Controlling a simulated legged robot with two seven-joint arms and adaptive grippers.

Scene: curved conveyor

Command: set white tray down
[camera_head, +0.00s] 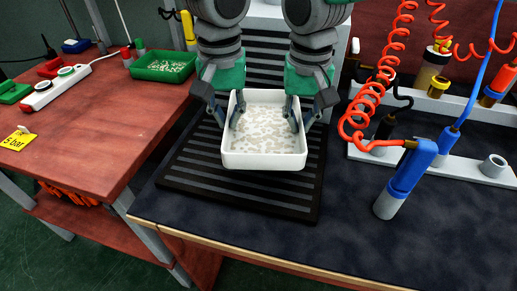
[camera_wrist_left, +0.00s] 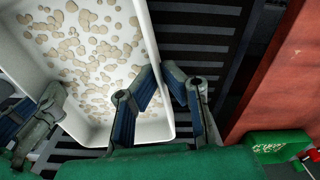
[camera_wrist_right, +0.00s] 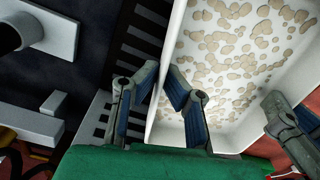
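The white tray (camera_head: 264,161), with many small beige pieces inside, is level over the black ribbed mat (camera_head: 190,175). I cannot tell whether its base touches the mat. My left gripper (camera_head: 228,113) has one finger inside and one outside the tray's left wall; the left wrist view shows the fingertips (camera_wrist_left: 161,68) close against that wall. My right gripper (camera_head: 301,118) straddles the right wall in the same way, and its fingertips (camera_wrist_right: 162,68) pinch it in the right wrist view.
A green tray (camera_head: 165,66) with pale pieces and a white power strip (camera_head: 62,90) are on the red table at left. At right, a blue-grey air tool (camera_head: 405,180) stands near red coiled hoses (camera_head: 362,115). The dark bench front is clear.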

